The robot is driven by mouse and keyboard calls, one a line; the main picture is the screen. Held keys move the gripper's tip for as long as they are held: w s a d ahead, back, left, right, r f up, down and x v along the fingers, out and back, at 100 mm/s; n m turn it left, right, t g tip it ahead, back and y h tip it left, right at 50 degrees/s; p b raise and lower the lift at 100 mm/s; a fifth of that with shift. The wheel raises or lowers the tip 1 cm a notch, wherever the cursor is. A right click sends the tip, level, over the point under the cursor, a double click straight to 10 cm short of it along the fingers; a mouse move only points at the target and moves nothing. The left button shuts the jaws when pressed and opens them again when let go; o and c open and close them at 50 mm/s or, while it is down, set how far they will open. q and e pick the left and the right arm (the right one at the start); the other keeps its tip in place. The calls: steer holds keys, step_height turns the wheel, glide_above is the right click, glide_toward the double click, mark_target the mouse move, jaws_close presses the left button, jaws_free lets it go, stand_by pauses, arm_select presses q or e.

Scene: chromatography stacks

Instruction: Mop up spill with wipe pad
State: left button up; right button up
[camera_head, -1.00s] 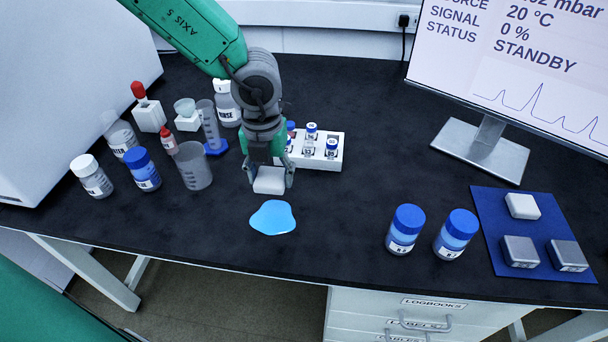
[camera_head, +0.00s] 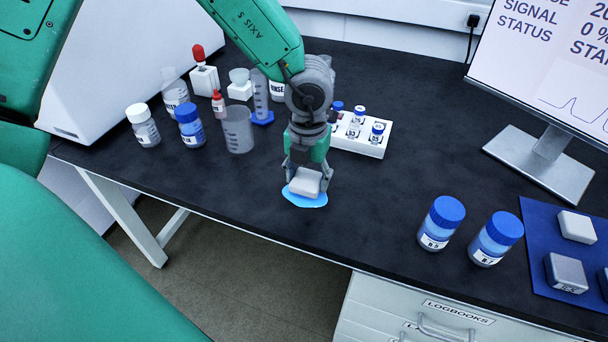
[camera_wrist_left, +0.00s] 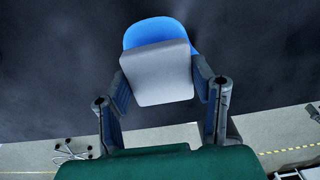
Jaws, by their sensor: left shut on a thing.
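My left gripper (camera_head: 308,180) is shut on a white wipe pad (camera_head: 306,181). It holds the pad over the light blue spill (camera_head: 304,199) on the black bench. In the head view, blue shows around the pad's near and side edges, and the pad hides the rest. In the left wrist view, the pad (camera_wrist_left: 157,73) sits between the two fingers, and the spill (camera_wrist_left: 153,32) shows beyond its far edge. I cannot tell whether the pad touches the spill. My right gripper is not in view.
A white vial rack (camera_head: 362,143) stands just behind and right of the gripper. A grey beaker (camera_head: 238,130) and several bottles stand to the left. Two blue-capped bottles, one of them here (camera_head: 439,224), stand at right. The bench's front edge is close to the spill.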

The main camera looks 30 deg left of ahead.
arm_select(q)
steer(key=shift+d+f, duration=0.45)
steer(key=shift+a+f, duration=0.2)
steer(key=shift+a, duration=0.65)
steer(key=shift+d, duration=0.3)
steer(key=shift+s+d, duration=0.2)
steer(key=shift+d, duration=0.4)
steer(key=shift+s, duration=0.35)
steer(key=shift+s+a+f, duration=0.15)
steer(key=shift+s+a, duration=0.2)
steer(key=shift+s, duration=0.1)
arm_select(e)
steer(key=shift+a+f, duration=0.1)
